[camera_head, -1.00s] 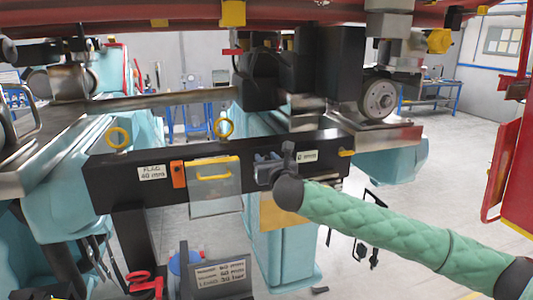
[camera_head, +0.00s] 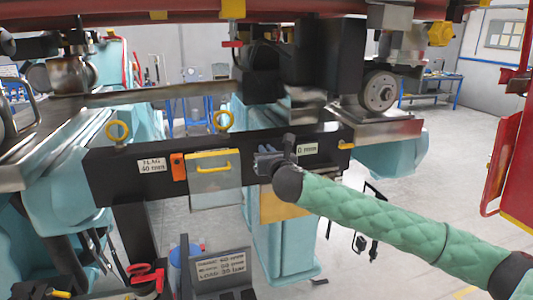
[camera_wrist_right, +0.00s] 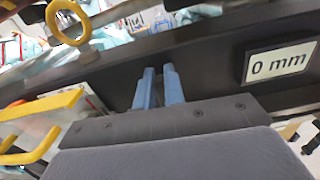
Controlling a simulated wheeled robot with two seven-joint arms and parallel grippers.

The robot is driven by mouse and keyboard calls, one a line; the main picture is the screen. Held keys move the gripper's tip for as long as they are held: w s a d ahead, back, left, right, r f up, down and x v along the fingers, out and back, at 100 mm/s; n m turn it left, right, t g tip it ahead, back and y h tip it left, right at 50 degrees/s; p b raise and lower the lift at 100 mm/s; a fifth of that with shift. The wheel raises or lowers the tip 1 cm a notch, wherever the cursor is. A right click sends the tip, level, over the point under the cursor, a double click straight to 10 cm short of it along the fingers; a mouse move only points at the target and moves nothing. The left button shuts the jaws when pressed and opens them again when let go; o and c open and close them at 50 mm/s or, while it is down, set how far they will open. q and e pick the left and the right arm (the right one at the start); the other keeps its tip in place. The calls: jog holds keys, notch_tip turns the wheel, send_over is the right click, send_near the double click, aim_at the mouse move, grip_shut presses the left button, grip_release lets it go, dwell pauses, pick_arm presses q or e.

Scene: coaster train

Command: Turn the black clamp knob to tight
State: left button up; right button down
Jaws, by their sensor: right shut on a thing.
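My right arm, in a green quilted sleeve, reaches in from the right in the head view. Its gripper (camera_head: 266,160) is at the front face of a black beam (camera_head: 120,180), left of the "0 mm" label (camera_head: 307,149). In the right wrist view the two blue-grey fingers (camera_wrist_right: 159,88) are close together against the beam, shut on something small. The black clamp knob cannot be made out apart from the beam; it is at the fingertips, mostly hidden. My left gripper does not show.
A clear flap with a yellow handle (camera_head: 213,168) hangs left of the gripper. Two yellow rings (camera_head: 117,132) stand on the beam. Red frame parts (camera_head: 508,170) stand at the right. A dark sign (camera_head: 221,264) and red-handled tool (camera_head: 146,273) are below.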

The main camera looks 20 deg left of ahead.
jog(key=m+b, duration=0.2)
jog(key=m, duration=0.1)
jog(key=shift+w+d+f+b, duration=0.15)
jog(key=shift+d+f+b, duration=0.1)
jog(key=shift+b, duration=0.15)
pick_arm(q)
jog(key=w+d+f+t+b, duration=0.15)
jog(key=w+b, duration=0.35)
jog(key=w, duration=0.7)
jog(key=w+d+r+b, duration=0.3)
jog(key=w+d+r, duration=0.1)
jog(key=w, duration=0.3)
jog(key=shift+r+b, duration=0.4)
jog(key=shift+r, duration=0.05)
pick_arm(e)
jog(key=shift+w+d+f+m, duration=0.15)
jog(key=shift+d+f+m, duration=0.1)
jog(key=shift+m, duration=2.2)
jog(key=shift+w+d+f+m, duration=0.15)
jog(key=shift+f+m, duration=0.15)
jog(key=shift+m, duration=2.1)
jog(key=shift+w+d+f+m, duration=0.1)
jog(key=shift+d+f+m, duration=0.15)
jog(key=shift+m, duration=2.2)
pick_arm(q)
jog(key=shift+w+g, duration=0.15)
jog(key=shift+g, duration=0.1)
pick_arm(e)
jog(key=c, duration=1.5)
grip_release()
